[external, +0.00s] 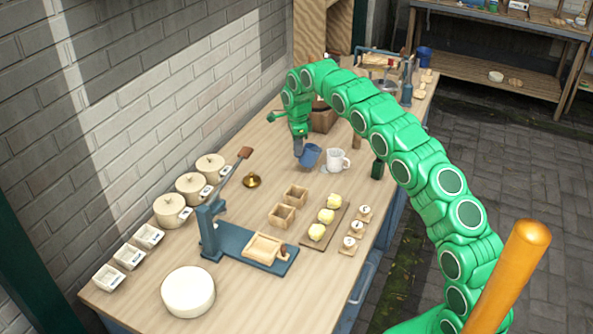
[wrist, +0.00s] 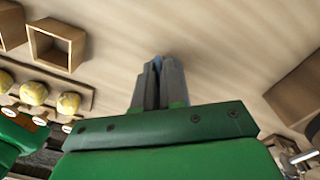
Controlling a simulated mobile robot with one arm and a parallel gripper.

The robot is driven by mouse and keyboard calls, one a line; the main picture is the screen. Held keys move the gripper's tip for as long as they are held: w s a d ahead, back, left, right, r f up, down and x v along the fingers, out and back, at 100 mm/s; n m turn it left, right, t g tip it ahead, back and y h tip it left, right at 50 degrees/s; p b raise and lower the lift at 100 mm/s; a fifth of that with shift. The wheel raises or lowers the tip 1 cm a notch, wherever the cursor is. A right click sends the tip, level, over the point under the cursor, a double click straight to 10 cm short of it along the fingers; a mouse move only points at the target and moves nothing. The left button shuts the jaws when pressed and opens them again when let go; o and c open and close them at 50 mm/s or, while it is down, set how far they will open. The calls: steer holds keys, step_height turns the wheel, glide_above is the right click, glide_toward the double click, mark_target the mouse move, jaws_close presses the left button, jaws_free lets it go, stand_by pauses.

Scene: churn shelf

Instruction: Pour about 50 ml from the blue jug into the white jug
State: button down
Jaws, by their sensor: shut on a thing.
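The blue jug (external: 309,156) is held above the table beside the white jug, and it looks tilted to the right. My gripper (external: 299,150) is shut on it from its left side. The white jug (external: 335,160) stands upright on the table just right of the blue jug, with its handle to the right. I cannot tell whether any liquid is flowing or how full either jug is. In the wrist view my gripper's fingers (wrist: 158,80) are close together, with only a sliver of blue showing between and beyond them. The white jug is not visible there.
Wooden boxes (external: 283,215) and a board with yellow balls (external: 318,232) lie nearer. A brass weight (external: 252,181) sits to the left. Lidded pots (external: 172,210) line the wall side.

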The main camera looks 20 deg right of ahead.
steer(key=shift+w+a+f+g+h+b, duration=0.1)
steer(key=shift+a+f+h+b, duration=0.25)
steer(key=shift+a, duration=0.15)
steer(key=shift+w+a+f+g+h+b, duration=0.1)
steer(key=shift+a+f+h+b, duration=0.2)
steer(key=shift+a+h+b, duration=0.15)
steer(key=shift+a+f+g+h+b, duration=0.1)
steer(key=shift+a+f+h+b, duration=0.2)
steer(key=shift+a, duration=0.25)
steer(key=shift+a+f+h, duration=0.2)
steer(key=shift+f+h, duration=0.05)
steer(key=shift+h, duration=0.05)
steer(key=shift+a+f+b, duration=0.1)
steer(key=shift+a+b, duration=0.25)
steer(key=shift+b, duration=0.15)
steer(key=shift+a+h, duration=0.1)
steer(key=shift+h, duration=0.2)
steer(key=shift+a+f+h+b, duration=0.25)
steer(key=shift+f+h+b, duration=0.05)
steer(key=shift+b, duration=0.45)
stand_by(1.0)
